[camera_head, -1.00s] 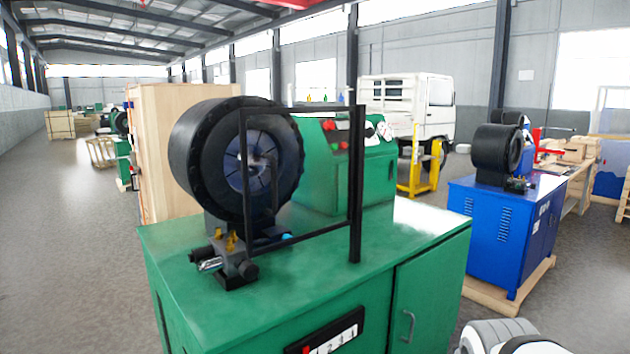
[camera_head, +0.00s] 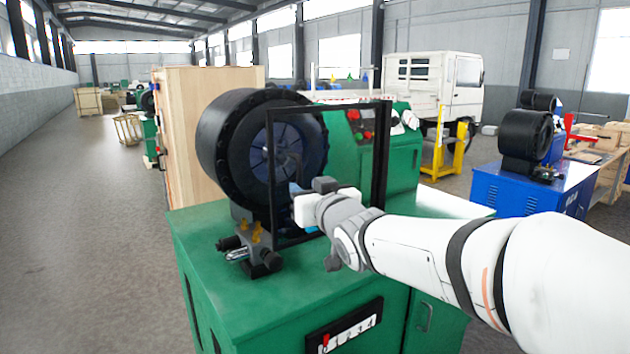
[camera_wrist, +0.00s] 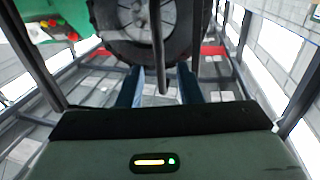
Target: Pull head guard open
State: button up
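The head guard is a black rectangular frame (camera_head: 380,150) standing in front of the round black crimper head (camera_head: 232,140) on the green machine. A dark curved bar, seemingly the guard's handle (camera_head: 299,168), shows inside the frame. My gripper (camera_head: 295,188) is at the lower part of this bar, reaching in from the right. In the wrist view, the two blue fingers of my gripper (camera_wrist: 160,88) are apart. The dark handle bar (camera_wrist: 157,45) appears in line with the gap between them. I cannot tell whether either finger touches it. The guard looks closed across the head.
The green cabinet top (camera_head: 215,225) lies below, with a small valve fitting (camera_head: 250,250) at its front left. A green control box with red buttons (camera_head: 362,128) stands behind the guard. A blue crimper machine (camera_head: 530,190) is at right.

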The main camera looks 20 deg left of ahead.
aim_at(301, 183)
jog(key=shift+p+x, duration=0.35)
jog(key=shift+x, duration=1.3)
jog(key=shift+c, duration=0.5)
grip_shut()
